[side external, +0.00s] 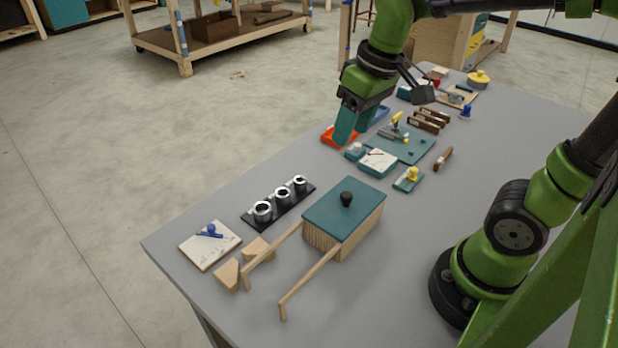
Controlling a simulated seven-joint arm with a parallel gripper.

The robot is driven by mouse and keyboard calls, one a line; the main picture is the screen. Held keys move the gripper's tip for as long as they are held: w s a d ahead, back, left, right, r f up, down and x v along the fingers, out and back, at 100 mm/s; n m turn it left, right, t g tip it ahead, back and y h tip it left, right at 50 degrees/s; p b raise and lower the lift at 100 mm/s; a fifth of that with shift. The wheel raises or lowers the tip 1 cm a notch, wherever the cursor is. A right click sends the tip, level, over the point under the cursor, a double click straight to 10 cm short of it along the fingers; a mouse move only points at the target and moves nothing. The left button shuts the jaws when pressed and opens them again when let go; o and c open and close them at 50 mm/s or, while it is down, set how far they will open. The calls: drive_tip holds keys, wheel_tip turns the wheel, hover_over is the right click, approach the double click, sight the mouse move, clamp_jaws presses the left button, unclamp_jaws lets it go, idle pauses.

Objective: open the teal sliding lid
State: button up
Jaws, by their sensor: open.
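The teal lid (330,209) lies flat on top of a wooden box (361,229) near the front of the grey table, with a black knob (346,198) standing on it. Two wooden rails (309,282) run from the box toward the lower left. The lid covers the box top, so the inside of the box is hidden. My gripper (352,124) has teal fingers that point down. It is open and empty, above and behind the box, over the far part of the table and apart from the lid.
A black strip with metal rings (280,204) lies left of the box. Wooden blocks (227,275) and a light board with a blue item (211,246) lie near the rails. A teal mat (408,150), an orange tray (335,139) and a white-topped box (378,162) lie farther back.

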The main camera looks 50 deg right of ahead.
sight(347, 194)
drive_tip(key=f+n+g, duration=0.1)
drive_tip(key=f, duration=0.4)
drive_tip(key=f+n, duration=0.1)
drive_tip(key=f, duration=0.4)
drive_tip(key=f+n+g, duration=0.1)
drive_tip(key=f, duration=0.4)
drive_tip(key=shift+w+d+n+g+h, duration=0.2)
drive_tip(key=shift+d+n+g+h, duration=0.1)
drive_tip(key=shift+n+h, duration=0.1)
drive_tip(key=shift+r, duration=0.1)
clamp_jaws()
